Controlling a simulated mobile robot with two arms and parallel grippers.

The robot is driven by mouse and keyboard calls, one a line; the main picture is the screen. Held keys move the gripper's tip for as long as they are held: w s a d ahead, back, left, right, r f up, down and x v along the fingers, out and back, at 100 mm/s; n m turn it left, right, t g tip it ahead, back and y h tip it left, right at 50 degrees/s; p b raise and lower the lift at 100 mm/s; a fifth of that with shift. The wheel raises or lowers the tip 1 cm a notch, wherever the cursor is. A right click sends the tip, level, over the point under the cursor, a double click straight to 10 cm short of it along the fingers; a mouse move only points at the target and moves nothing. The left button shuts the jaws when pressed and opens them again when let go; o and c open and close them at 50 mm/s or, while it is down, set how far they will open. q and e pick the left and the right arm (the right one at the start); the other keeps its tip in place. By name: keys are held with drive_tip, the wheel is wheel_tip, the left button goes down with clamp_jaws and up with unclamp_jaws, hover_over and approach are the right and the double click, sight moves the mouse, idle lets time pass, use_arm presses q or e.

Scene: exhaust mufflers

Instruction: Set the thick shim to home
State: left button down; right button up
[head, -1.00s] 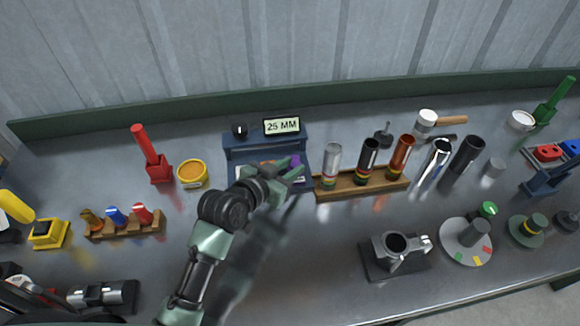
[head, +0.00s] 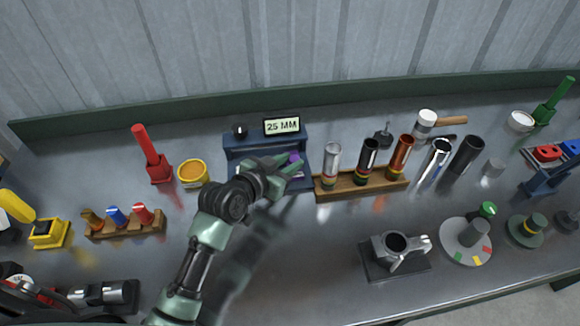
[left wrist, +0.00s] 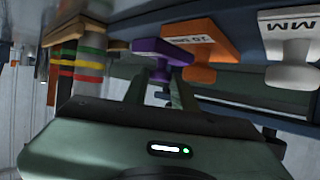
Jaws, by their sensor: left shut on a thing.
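A blue shim stand (head: 238,142) with a "25 MM" display (head: 282,126) stands at the back middle. In the left wrist view a purple shim (left wrist: 160,48), an orange shim (left wrist: 198,45) marked with what looks like "20 MM", and a white shim (left wrist: 290,30) marked "MM" sit side by side. My left gripper (head: 292,172) reaches the stand front. It is shut on the purple shim, which shows in the head view as a purple patch (head: 294,157). Its fingers (left wrist: 160,92) hide part of the grip. I cannot read any label on the purple shim. My right gripper is not in view.
A wooden rack (head: 345,188) with several banded tubes stands close right of the stand. A yellow cup (head: 192,173) and red-handled tool (head: 150,155) are left. A clamp fixture (head: 395,250) and dial (head: 466,240) are front right.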

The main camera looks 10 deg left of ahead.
use_arm(q)
drive_tip(key=shift+w+a, duration=0.3)
drive_tip(key=shift+w, duration=0.3)
drive_tip(key=shift+w+a, duration=0.25)
drive_tip(key=shift+w, duration=0.35)
drive_tip(key=shift+r, duration=0.1)
drive_tip(key=c, duration=1.3)
unclamp_jaws()
drive_tip(key=shift+o, duration=0.7)
drive_tip(key=shift+b+v, duration=0.4)
drive_tip(key=shift+v, duration=3.45)
